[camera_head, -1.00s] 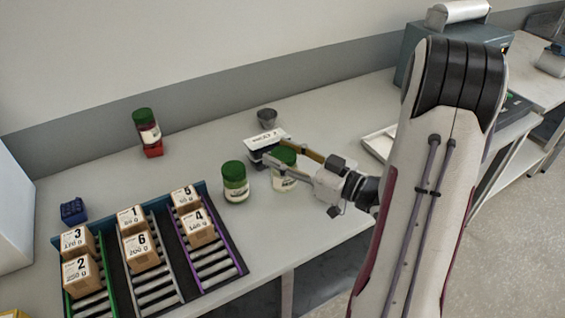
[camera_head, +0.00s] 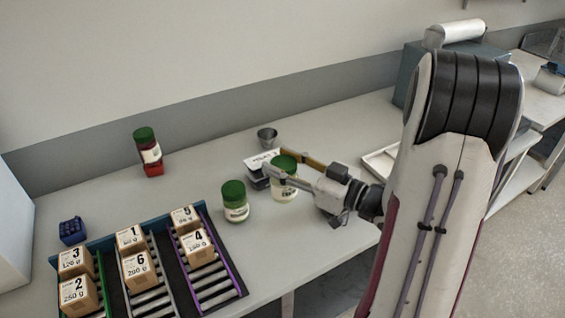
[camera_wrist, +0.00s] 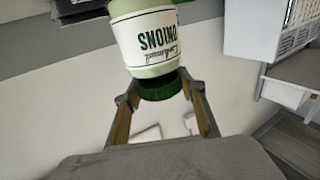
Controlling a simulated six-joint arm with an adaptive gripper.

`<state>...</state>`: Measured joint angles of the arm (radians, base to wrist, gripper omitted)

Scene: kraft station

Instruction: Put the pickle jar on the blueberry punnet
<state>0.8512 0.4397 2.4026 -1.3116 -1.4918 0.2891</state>
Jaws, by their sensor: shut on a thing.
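My gripper (camera_head: 280,172) is shut on a jar (camera_head: 286,190) with a green lid and a white label. In the wrist view the held jar (camera_wrist: 150,40) reads "ONIONS" upside down, with its green lid between my fingers. It seems to be held slightly above the bench. Just behind and left of it is a dark tub with a white printed top (camera_head: 262,165), probably the blueberry punnet; its wording is too small to read and my gripper partly covers it. A similar green-lidded jar (camera_head: 236,207) stands upright to the left.
A grey cup (camera_head: 267,136) is behind the tub. Numbered boxes on roller lanes (camera_head: 215,290) fill the front left. A blue item (camera_head: 72,230) is beyond them.

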